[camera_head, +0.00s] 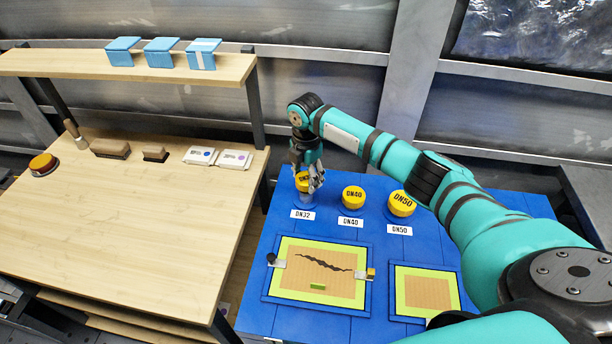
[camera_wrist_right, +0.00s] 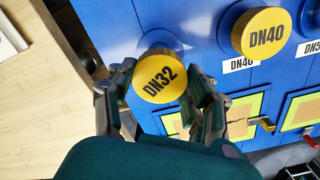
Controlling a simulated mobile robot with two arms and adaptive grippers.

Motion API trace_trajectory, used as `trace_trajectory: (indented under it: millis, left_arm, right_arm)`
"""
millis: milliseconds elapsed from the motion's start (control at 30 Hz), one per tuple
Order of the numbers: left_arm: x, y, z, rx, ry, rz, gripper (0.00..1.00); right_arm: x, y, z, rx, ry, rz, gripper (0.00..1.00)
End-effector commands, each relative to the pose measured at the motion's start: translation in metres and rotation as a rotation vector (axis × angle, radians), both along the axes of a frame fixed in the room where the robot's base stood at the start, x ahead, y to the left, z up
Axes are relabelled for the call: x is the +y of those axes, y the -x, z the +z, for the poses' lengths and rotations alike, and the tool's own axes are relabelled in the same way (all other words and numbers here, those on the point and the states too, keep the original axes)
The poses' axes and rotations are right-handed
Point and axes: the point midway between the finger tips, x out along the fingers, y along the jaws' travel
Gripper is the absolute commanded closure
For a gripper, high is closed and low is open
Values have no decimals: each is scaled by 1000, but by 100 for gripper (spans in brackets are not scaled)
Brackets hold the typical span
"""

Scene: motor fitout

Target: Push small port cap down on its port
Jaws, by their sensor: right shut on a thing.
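The small port cap (camera_head: 302,182) is yellow and marked DN32; it sits at the DN32 port on the blue panel. In the right wrist view the cap (camera_wrist_right: 158,78) shows its lettered top between the fingers. My right gripper (camera_head: 311,182) is shut on the cap, with a finger on either side; it also shows in the right wrist view (camera_wrist_right: 162,102). Whether the cap is fully seated is hard to tell. My left gripper is not in view.
Yellow DN40 (camera_head: 353,196) and DN50 (camera_head: 402,203) caps stand to the right on the blue panel (camera_head: 258,262). A framed cracked plate (camera_head: 318,272) lies in front.

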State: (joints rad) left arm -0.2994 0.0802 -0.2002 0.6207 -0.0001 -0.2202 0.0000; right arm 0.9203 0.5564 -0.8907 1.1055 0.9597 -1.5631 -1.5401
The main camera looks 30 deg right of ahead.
Motion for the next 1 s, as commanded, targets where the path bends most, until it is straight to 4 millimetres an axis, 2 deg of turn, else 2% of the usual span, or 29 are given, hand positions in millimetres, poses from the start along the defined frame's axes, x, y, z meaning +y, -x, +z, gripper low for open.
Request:
trace_trajectory:
  millis: [500, 1000]
  left_arm:
    - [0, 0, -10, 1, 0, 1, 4]
    - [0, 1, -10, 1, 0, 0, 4]
  right_arm:
    - [0, 1, -21, 1, 0, 1, 61]
    - [0, 0, -21, 0, 0, 0, 61]
